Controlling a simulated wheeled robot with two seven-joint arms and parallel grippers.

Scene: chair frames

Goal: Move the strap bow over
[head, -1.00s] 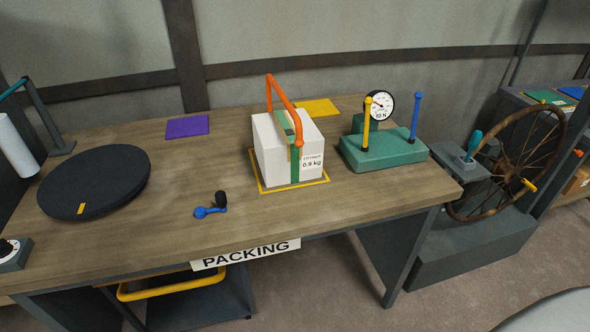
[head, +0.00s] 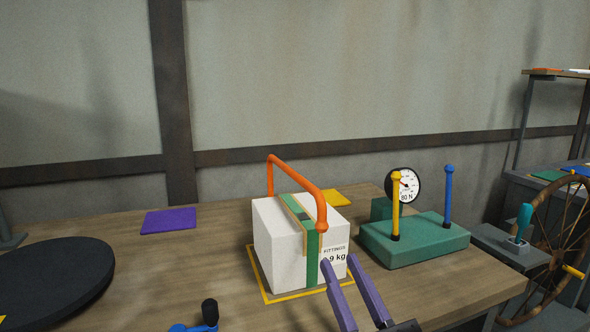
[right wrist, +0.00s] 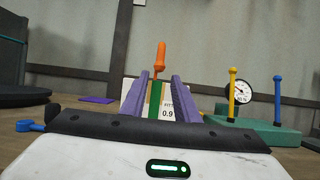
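The strap bow (head: 297,175) is an orange arch standing up over a white box (head: 277,240) with a green strap (head: 312,262). The right wrist view shows the bow (right wrist: 159,60) end-on, beyond and above the fingertips. My right gripper (head: 339,259) has purple fingers spread apart with nothing held between them. It is on the near side of the box, low by its labelled face, below the bow. The right wrist view shows the strap (right wrist: 155,98) between the open fingers (right wrist: 159,74). My left gripper is not in view.
The box stands in a yellow outline (head: 262,290) on the wooden bench. A green gauge stand (head: 420,243) with yellow and blue posts is close on the right. A black disc (head: 50,280), a purple pad (head: 168,221) and a black-knobbed blue lever (head: 209,312) are to the left.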

